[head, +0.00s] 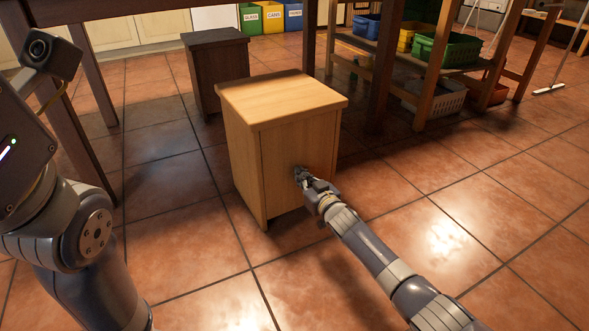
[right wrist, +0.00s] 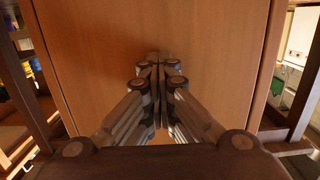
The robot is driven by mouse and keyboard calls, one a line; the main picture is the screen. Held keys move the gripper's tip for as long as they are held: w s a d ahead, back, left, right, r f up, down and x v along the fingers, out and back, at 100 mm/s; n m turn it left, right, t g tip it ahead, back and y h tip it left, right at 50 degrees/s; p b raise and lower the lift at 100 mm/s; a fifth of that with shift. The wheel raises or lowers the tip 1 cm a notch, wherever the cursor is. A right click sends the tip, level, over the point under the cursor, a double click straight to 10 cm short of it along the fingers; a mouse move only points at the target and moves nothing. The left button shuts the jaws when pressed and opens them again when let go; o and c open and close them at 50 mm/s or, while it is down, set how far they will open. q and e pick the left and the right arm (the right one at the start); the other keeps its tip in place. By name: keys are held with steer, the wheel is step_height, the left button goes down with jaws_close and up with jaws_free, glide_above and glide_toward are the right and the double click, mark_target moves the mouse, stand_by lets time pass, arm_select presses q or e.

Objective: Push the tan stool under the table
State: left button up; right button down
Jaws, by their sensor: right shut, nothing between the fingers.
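The tan stool (head: 280,95) is a box-shaped wooden stool standing upright on the tiled floor in the middle of the head view. My right gripper (head: 299,174) is shut and empty, with its fingertips at the stool's near side, low of the panel's middle; they look to be touching it. In the right wrist view the stool's panel (right wrist: 210,50) fills most of the picture behind the shut fingers (right wrist: 159,62). The table (head: 75,8) shows as a dark top edge and legs at the upper left. My left arm is at the left edge; its gripper is out of view.
A dark stool (head: 215,65) stands behind the tan one, to its left. A wooden shelf rack (head: 425,65) holding green (head: 450,48) and grey (head: 435,95) crates stands to the right. Labelled bins (head: 272,18) line the back. Floor at the right front is clear.

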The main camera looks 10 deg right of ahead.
steer(key=shift+b+x, duration=0.6)
steer(key=shift+x, duration=0.2)
steer(key=shift+r, duration=0.15)
steer(key=shift+w, duration=0.1)
steer(key=shift+r+b+x, duration=0.2)
steer(key=shift+b+x, duration=0.9)
steer(key=shift+x, duration=1.05)
steer(key=shift+d, duration=0.1)
steer(key=shift+w, duration=0.1)
